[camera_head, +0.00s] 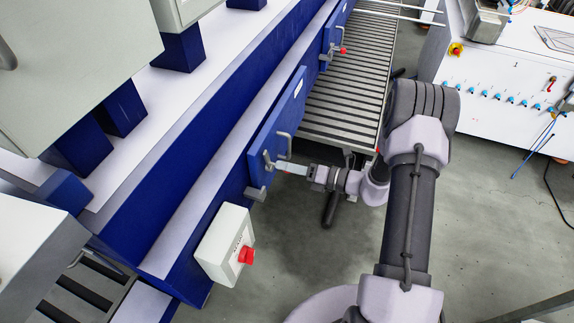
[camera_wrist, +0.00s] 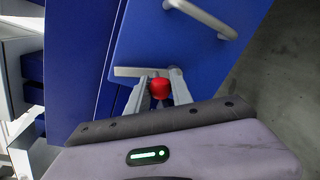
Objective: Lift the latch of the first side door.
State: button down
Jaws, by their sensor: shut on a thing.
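The first side door (camera_head: 277,128) is a blue panel on the blue gantry side, and it also fills the upper middle of the wrist view (camera_wrist: 180,45). Its latch shows in the wrist view as a grey bar (camera_wrist: 138,71) with a red knob (camera_wrist: 160,88). My gripper (camera_head: 279,166) reaches in from the right, low on the door. In the wrist view its two fingers (camera_wrist: 159,90) are on either side of the red knob, shut on it. In the head view the fingers hide the knob. A grey bar handle (camera_wrist: 208,17) is on the door beyond the latch.
A grey box with a red switch (camera_head: 226,245) sits left of and below my gripper. A grey bracket (camera_head: 256,194) is just below the door. A second door with a red-knobbed latch (camera_head: 342,50) is farther along. A roller conveyor (camera_head: 345,85) lies behind; open floor is at right.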

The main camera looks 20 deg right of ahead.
jog(key=shift+w+d+m, duration=0.15)
jog(key=shift+m, duration=0.35)
jog(key=shift+p, duration=0.3)
jog(key=c, duration=1.1)
grip_release()
jog(key=shift+d, duration=0.1)
jog(key=v, duration=1.7)
jog(key=shift+d+r+p, duration=0.1)
jog(key=shift+r+p, duration=0.1)
jog(key=shift+p, duration=0.2)
